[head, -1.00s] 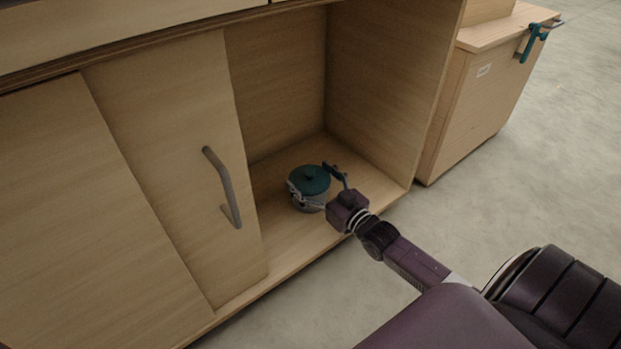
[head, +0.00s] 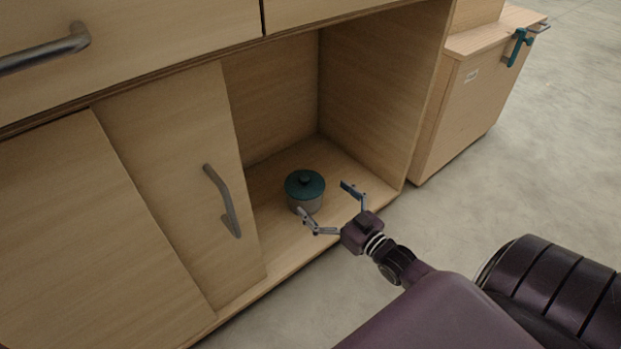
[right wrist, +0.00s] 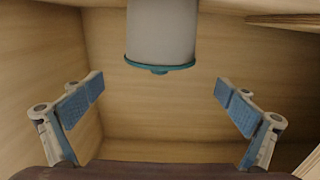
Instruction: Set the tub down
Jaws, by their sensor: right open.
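The tub (head: 306,201) is a small grey pot with a teal lid and a dark knob. It stands upright on the floor of the open cabinet compartment. In the right wrist view the tub (right wrist: 161,30) shows at the top, its teal rim and knob pointing down the picture. My right gripper (head: 326,201) is open and empty, in front of the tub and a little to its right. In the right wrist view both blue finger pads (right wrist: 158,103) are wide apart, with the tub beyond them and clear of both. My left gripper is out of view.
The cabinet (head: 285,228) has a sliding door (head: 172,180) with a curved handle left of the opening, and a side wall on the right. Drawers (head: 150,38) overhang above. A separate wooden unit (head: 465,95) with a teal clamp stands at the right. Grey floor lies in front.

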